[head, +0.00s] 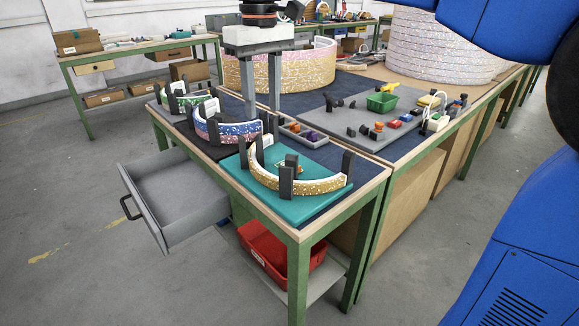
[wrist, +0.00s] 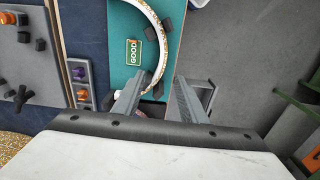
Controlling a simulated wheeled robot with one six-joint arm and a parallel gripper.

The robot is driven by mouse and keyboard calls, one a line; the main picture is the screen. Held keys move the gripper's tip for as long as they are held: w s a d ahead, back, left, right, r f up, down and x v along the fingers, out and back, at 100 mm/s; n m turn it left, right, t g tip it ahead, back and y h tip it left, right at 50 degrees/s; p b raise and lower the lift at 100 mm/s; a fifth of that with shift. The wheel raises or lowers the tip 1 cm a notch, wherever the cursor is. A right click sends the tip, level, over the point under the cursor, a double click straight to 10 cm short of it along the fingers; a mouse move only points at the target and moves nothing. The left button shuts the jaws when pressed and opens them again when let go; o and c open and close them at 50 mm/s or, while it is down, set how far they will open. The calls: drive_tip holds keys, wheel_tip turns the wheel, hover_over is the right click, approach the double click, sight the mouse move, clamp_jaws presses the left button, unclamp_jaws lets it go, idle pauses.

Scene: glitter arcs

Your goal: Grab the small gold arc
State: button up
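The small gold arc (head: 315,186), a curved strip with gold glitter outside and a white inner face, stands on a teal board (head: 237,173) at the near table corner. Black posts stand around it. In the wrist view the arc (wrist: 162,55) curves over the teal board (wrist: 120,20), beyond my fingertips. My gripper (head: 262,112) points down above the table, behind and left of the arc in the head view. Its two fingers are apart with nothing between them, as the wrist view also shows (wrist: 159,78). It does not appear to touch the arc.
A blue-pink arc (head: 225,130) and a green arc (head: 190,104) stand left of the teal board. A large pink-gold ring (head: 295,72) is behind. A small parts tray (head: 303,135) is nearby. A grey drawer (head: 170,190) stands open; a red bin (head: 265,250) sits below.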

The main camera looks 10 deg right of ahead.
drive_tip(key=a, duration=0.1)
hover_over(262, 171)
drive_tip(key=f, duration=1.1)
drive_tip(key=shift+w+f, duration=0.3)
drive_tip(key=shift+f, duration=0.05)
drive_tip(key=shift+s+f, duration=0.15)
drive_tip(key=shift+f, duration=1.15)
drive_tip(key=shift+s+f, duration=0.15)
drive_tip(key=shift+f, duration=1.1)
drive_tip(key=shift+c, duration=0.5)
clamp_jaws()
